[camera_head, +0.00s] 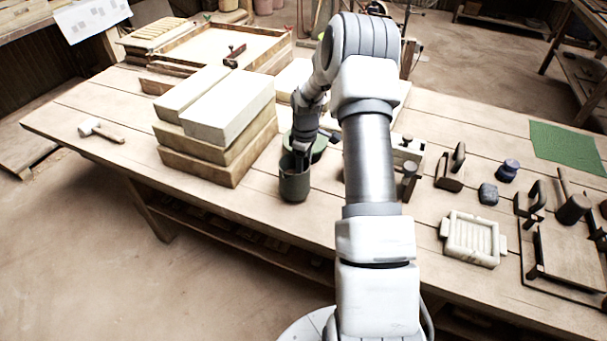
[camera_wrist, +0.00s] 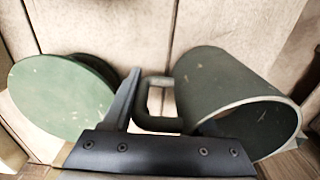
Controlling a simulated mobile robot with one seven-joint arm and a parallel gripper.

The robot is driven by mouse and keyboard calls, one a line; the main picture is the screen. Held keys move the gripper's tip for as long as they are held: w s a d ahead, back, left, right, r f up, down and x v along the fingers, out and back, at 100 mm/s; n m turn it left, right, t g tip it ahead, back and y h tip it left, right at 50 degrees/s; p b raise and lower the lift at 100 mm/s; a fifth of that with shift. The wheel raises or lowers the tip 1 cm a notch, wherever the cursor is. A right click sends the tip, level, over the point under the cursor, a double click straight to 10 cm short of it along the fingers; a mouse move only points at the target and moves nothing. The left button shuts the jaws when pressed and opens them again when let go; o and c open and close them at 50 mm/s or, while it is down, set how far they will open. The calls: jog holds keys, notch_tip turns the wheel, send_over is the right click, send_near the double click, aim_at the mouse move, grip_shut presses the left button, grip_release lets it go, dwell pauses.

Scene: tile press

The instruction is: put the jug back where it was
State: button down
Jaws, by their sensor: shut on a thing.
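The jug (camera_head: 294,182) is a dark green cylinder with an open mouth. It is upright at the table's near edge, just right of the stacked blocks; whether its base touches the table I cannot tell. In the wrist view the jug (camera_wrist: 228,88) is at right, with its squared handle (camera_wrist: 158,82) pointing left. My gripper (camera_head: 300,150) reaches down from behind the jug and is shut on it at the handle side. One finger shows left of the handle; the other is hidden.
A green round disc (camera_head: 318,146) is close behind the jug, and also left of my finger in the wrist view (camera_wrist: 62,98). Stacked pale blocks (camera_head: 215,135) stand close left. A mallet (camera_head: 100,130) lies far left. A pale ribbed tray (camera_head: 472,240) and press tools are right.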

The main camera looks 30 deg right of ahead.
jog(key=shift+f, duration=1)
jog(key=shift+f, duration=0.2)
jog(key=shift+c, duration=0.9)
grip_release()
jog(key=shift+r, duration=0.1)
